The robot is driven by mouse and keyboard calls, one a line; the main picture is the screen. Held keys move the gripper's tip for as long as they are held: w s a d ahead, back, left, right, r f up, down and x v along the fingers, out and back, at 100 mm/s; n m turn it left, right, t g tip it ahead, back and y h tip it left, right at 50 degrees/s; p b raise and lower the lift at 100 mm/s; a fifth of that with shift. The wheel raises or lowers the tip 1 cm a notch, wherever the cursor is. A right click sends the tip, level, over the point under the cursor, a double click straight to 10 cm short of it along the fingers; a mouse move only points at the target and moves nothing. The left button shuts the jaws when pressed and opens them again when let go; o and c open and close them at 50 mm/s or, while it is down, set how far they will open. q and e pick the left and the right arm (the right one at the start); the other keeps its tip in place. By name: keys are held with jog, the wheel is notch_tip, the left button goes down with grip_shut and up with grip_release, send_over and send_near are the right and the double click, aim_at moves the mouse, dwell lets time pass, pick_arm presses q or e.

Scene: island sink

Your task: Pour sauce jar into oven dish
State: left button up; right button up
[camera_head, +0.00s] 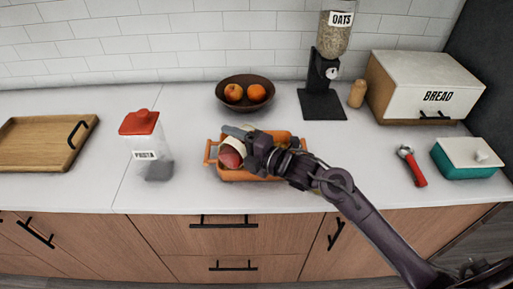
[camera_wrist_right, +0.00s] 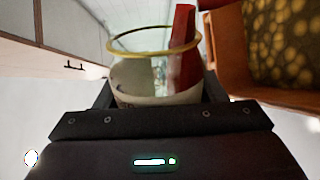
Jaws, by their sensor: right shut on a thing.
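My right gripper (camera_head: 240,143) is shut on the sauce jar (camera_head: 231,158), which is tipped over at the left part of the orange oven dish (camera_head: 286,137). The jar has a pale label and red content at its lower end. In the right wrist view the clear jar (camera_wrist_right: 150,82) sits between the fingers, with a golden rim and a red strip inside. The dish (camera_wrist_right: 222,48) shows there at the right, with yellowish pieces in it. My gripper and arm hide much of the dish in the head view. I cannot tell whether sauce is flowing. My left gripper is not in view.
A pasta container (camera_head: 147,150) stands left of the dish. A fruit bowl (camera_head: 245,100) and oats dispenser (camera_head: 322,85) stand behind. A bread box (camera_head: 415,90), red-handled tool (camera_head: 413,168) and teal dish (camera_head: 465,162) are right. A wooden tray (camera_head: 30,150) lies far left.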

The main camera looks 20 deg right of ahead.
jog(key=shift+w+d+f+m+p, duration=0.15)
jog(key=shift+m+p, duration=0.15)
jog(key=shift+m, duration=0.4)
dwell(1.2)
jog(key=shift+w+d+r+m+p, duration=0.2)
jog(key=shift+r+m+p, duration=0.25)
jog(key=shift+m+p, duration=0.5)
dwell(1.2)
jog(key=shift+w+d+f+m+y, duration=0.15)
jog(key=shift+d+f+m+y, duration=0.15)
jog(key=shift+m, duration=0.25)
dwell(0.7)
